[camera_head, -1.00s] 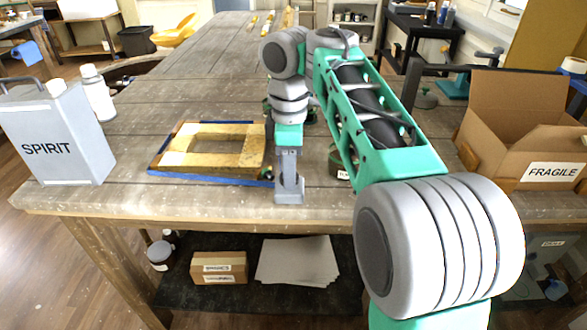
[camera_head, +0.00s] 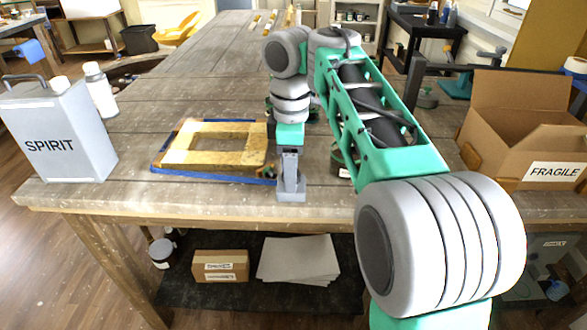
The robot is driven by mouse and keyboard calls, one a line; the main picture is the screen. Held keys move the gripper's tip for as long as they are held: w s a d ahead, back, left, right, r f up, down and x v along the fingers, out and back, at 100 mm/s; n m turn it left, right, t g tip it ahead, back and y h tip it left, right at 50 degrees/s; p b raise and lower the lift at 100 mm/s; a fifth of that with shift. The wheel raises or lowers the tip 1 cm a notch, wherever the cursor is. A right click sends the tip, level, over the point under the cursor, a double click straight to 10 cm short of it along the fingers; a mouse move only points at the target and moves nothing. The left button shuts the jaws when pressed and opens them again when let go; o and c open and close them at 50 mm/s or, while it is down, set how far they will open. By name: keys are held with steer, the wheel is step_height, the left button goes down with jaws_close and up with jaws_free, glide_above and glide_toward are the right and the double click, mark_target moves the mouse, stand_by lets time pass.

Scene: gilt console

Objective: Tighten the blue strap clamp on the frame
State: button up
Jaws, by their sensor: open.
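A square gilt frame (camera_head: 178,151) lies flat on the wooden workbench (camera_head: 130,203), left of my arm. The blue strap clamp (camera_head: 205,175) runs around its outer edge. A small brownish piece shows at the frame's right front corner, close beside my gripper; I cannot tell exactly what it is. My gripper (camera_head: 291,196) points down just right of that corner, low over the bench near its front edge. It is open, with nothing seen between its fingers. Whether it touches the strap or the frame I cannot tell. My arm hides part of the bench behind it.
A grey SPIRIT can (camera_head: 62,135) and a white bottle (camera_head: 100,92) stand at the left. An open FRAGILE carton (camera_head: 520,130) is at the right. A dark green tin (camera_head: 340,163) is partly hidden behind my arm. The bench between can and frame is clear.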

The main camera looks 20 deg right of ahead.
step_height(320, 180, up, 8)
steer(key=p, duration=0.7)
steer(key=shift+f, duration=0.1)
steer(key=shift+w+n+p, duration=0.1)
steer(key=shift+n+p, duration=0.2)
steer(key=shift+n, duration=0.2)
step_height(320, 180, down, 8)
steer(key=b, duration=0.7)
steer(key=shift+c, duration=0.6)
